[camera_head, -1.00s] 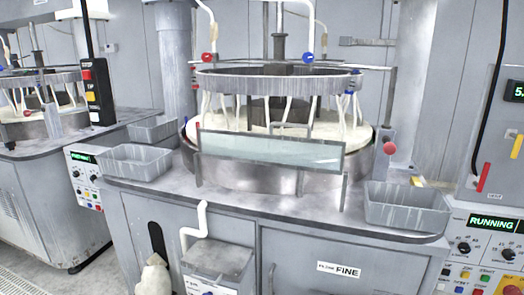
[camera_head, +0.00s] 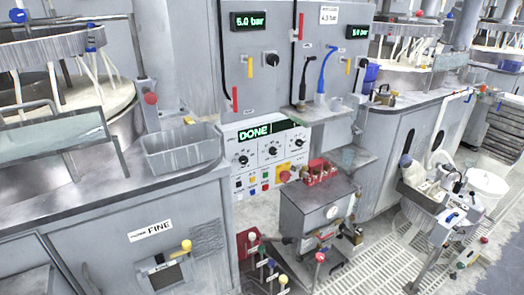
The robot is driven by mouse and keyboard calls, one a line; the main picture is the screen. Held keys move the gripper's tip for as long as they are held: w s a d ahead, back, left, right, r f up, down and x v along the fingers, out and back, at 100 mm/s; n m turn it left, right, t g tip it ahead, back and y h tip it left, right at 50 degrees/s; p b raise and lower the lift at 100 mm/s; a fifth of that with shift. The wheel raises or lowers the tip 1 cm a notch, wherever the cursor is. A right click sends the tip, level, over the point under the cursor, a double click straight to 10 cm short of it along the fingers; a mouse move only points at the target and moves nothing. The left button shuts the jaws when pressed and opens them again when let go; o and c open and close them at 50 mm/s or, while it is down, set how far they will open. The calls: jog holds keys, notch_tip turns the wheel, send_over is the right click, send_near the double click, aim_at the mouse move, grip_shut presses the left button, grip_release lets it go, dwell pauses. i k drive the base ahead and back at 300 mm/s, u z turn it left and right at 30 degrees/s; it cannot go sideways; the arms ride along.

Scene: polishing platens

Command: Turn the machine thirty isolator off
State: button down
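No label reading thirty is legible, so I cannot tell which machine or isolator is meant. Black rotary switches sit on the grey wall panel: one (camera_head: 271,59) under the 6.0 bar display (camera_head: 249,21), another (camera_head: 361,63) under the right display (camera_head: 360,32). Their on or off positions are too small to read. The control panel (camera_head: 267,150) below has a green DONE display (camera_head: 255,132), dials, coloured buttons and a red knob on yellow (camera_head: 284,175). A red box (camera_head: 246,243) sits low beside the cabinet. My gripper is not in view.
The FINE cabinet (camera_head: 120,250) with a grey tray (camera_head: 180,152) stands at left. A grey unit (camera_head: 318,210) with red items on top stands before the panel. A loaded cart (camera_head: 437,207) and white bucket (camera_head: 487,187) are at right. Grated floor (camera_head: 372,262) shows between.

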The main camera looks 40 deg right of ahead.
aim_at(284, 176)
jog(key=z, duration=3.65)
jog(key=i, duration=0.05)
jog(key=u, duration=2.75)
